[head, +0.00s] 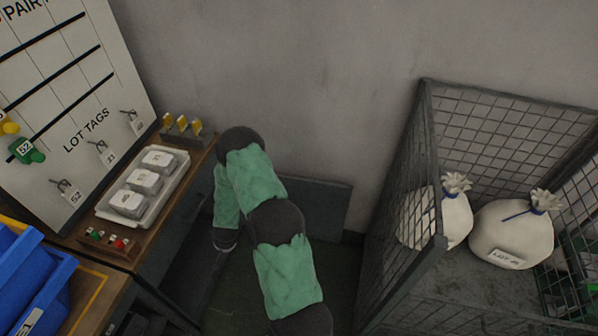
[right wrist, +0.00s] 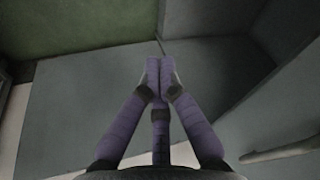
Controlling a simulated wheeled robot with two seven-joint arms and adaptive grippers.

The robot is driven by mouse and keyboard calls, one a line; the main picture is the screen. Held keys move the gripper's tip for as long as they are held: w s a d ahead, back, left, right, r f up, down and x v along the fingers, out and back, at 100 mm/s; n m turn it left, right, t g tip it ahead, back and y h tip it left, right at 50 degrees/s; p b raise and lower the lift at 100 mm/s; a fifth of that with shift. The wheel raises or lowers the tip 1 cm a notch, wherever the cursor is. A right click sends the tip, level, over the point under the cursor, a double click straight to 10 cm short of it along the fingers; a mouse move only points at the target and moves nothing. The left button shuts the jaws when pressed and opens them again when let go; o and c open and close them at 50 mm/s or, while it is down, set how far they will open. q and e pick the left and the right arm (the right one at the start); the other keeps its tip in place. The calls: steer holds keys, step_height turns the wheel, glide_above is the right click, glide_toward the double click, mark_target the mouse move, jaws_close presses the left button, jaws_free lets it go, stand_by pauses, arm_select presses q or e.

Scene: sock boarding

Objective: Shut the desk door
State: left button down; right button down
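The wooden-topped desk (head: 205,150) stands at the left in the head view, with a dark grey front below its top. A flat grey panel (head: 322,205) stands out from the desk's far end along the wall, behind my right arm; it looks like the desk door, swung open. My right arm reaches down beside the desk front, and its gripper is hardly visible there. In the right wrist view my right gripper (right wrist: 160,67) has its purple fingertips together, with nothing seen between them. It is over or against a broad grey surface (right wrist: 85,95); contact cannot be told. My left gripper is not in view.
A white tray (head: 107,214) with several pale blocks lies on the desk, beside a lot-tag board (head: 60,110) and blue bins (head: 45,280). A wire mesh cage (head: 432,165) with white sacks (head: 512,235) stands at the right. Green floor shows between.

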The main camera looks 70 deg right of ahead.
steer(key=s+d+r+m+g+h+p, duration=0.1)
steer(key=s+d+r+m+h, duration=0.15)
steer(key=s+d, duration=0.65)
steer(key=s+d+r+m+g+h, duration=0.15)
steer(key=d+r, duration=0.25)
steer(key=d, duration=1)
steer(key=s+d+r+m+h+p, duration=0.1)
steer(key=s+d+r+m+h, duration=0.15)
steer(key=s+d, duration=0.65)
steer(key=shift+y, duration=0.25)
steer(key=w+d+f+b, duration=0.1)
steer(key=d+f, duration=0.1)
steer(key=d, duration=0.1)
steer(key=w+d+f+b, duration=0.1)
steer(key=d+f, duration=0.1)
steer(key=d, duration=0.1)
steer(key=w+d+f+b, duration=0.1)
steer(key=d+f, duration=0.2)
steer(key=shift+w+b, duration=0.25)
steer(key=shift+b, duration=0.1)
